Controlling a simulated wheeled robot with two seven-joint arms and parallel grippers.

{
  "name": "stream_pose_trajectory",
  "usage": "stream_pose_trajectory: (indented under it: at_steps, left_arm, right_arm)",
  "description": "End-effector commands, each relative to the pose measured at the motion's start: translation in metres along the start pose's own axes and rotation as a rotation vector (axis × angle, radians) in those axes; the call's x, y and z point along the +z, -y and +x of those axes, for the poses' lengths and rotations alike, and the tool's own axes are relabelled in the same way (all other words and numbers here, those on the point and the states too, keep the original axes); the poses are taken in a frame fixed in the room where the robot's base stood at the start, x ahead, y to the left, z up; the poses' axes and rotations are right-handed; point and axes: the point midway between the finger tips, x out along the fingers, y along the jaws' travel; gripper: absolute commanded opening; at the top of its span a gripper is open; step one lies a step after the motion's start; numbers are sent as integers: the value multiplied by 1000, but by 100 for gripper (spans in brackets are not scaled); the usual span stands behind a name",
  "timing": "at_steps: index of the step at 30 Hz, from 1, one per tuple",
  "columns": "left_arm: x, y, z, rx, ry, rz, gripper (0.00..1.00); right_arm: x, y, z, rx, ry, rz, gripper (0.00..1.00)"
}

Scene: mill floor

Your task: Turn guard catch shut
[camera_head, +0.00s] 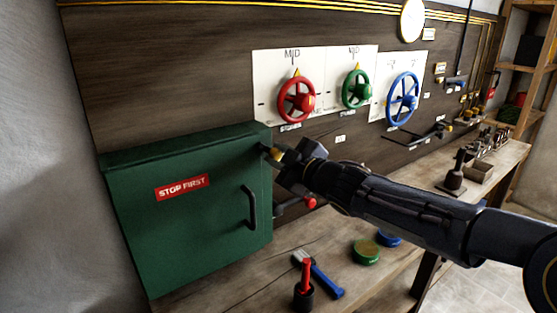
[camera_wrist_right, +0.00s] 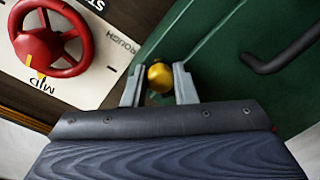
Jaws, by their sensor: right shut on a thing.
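The green guard box (camera_head: 140,215) stands at the left of the bench against the dark panel, with a red "STOP FIRST" label (camera_head: 182,187) and a black handle (camera_head: 250,207). Its door looks closed. The catch's brass knob (camera_head: 276,154) is at the box's upper right edge. My right gripper (camera_head: 272,153) reaches in from the right to this edge. In the right wrist view, the brass knob (camera_wrist_right: 160,77) sits between the two grey fingers (camera_wrist_right: 158,86), which are shut on it. The rest of the catch is hidden. My left gripper is not in view.
Red (camera_head: 297,101), green (camera_head: 357,89) and blue (camera_head: 403,98) handwheels are on the panel above the bench. A red-knobbed lever (camera_head: 309,202) is below my right wrist.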

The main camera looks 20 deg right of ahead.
Motion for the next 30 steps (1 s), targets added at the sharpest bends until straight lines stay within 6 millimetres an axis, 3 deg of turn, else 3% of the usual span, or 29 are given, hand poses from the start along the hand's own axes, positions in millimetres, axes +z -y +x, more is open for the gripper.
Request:
stream_pose_trajectory:
  at_steps: [15, 30]
  left_arm:
    - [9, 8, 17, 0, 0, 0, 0]
    - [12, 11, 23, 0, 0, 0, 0]
  right_arm:
    - [2, 4, 1, -1, 31, -450, 2]
    - [2, 4, 1, -1, 45, -643, 2]
